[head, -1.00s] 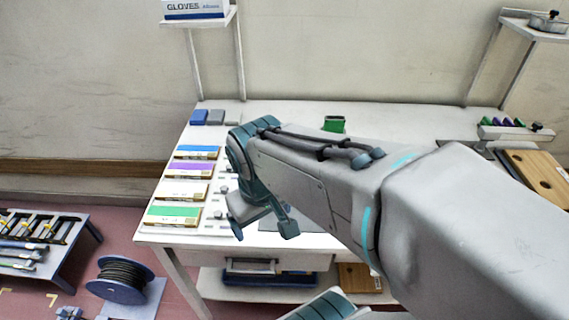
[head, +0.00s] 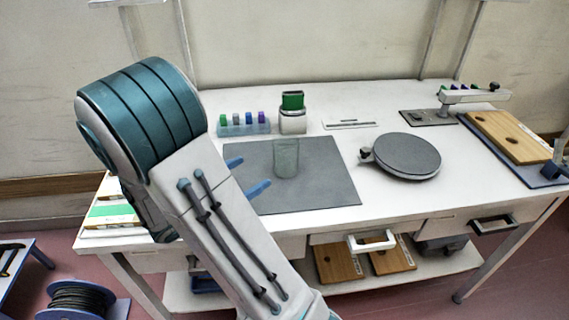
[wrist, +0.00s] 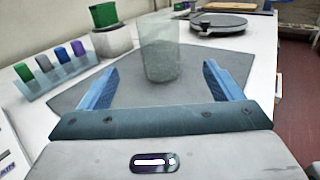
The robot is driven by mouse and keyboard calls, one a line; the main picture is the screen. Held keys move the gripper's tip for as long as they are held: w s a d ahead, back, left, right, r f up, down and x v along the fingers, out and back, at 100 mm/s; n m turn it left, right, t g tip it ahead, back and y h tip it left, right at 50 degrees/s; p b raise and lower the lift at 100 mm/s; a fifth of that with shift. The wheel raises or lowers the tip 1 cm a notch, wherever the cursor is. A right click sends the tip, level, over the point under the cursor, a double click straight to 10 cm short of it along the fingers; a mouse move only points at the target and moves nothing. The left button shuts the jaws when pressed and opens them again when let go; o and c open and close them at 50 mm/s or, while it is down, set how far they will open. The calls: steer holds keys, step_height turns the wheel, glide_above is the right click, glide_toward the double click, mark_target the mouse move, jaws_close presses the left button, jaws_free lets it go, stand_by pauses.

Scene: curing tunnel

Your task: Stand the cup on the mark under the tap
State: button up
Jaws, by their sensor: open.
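The cup (head: 286,158) is a clear, slightly green tumbler. It stands upright on a dark grey mat (head: 325,190). My gripper (head: 250,174) is open, left of the cup in the head view, with its blue fingers pointing towards it. In the wrist view the cup (wrist: 160,45) stands just beyond and between the open fingertips (wrist: 162,72), and nothing is held. A pale tap-like arm (head: 473,96) at the back right reaches out above the table, with a dark plate (head: 428,118) beside its post. I cannot make out a mark there.
A rack of coloured vials (head: 243,124) and a white block with a green top (head: 292,120) stand behind the mat. A round grey plate (head: 407,156) sits right of it. A wooden board (head: 510,137) lies at the right. The table's front strip is clear.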

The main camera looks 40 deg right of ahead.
mark_target(275, 157)
steer(key=shift+w+d, duration=0.15)
steer(key=shift+d, duration=0.15)
steer(key=d, duration=0.7)
steer(key=shift+w+d, duration=0.3)
steer(key=shift+d, duration=0.1)
steer(key=shift+d+f, duration=0.15)
steer(key=shift+d, duration=1.2)
steer(key=shift+d+f, duration=0.1)
steer(key=shift+d, duration=1.2)
steer(key=c, duration=1.2)
steer(key=shift+o, duration=0.2)
steer(key=shift+r, duration=0.1)
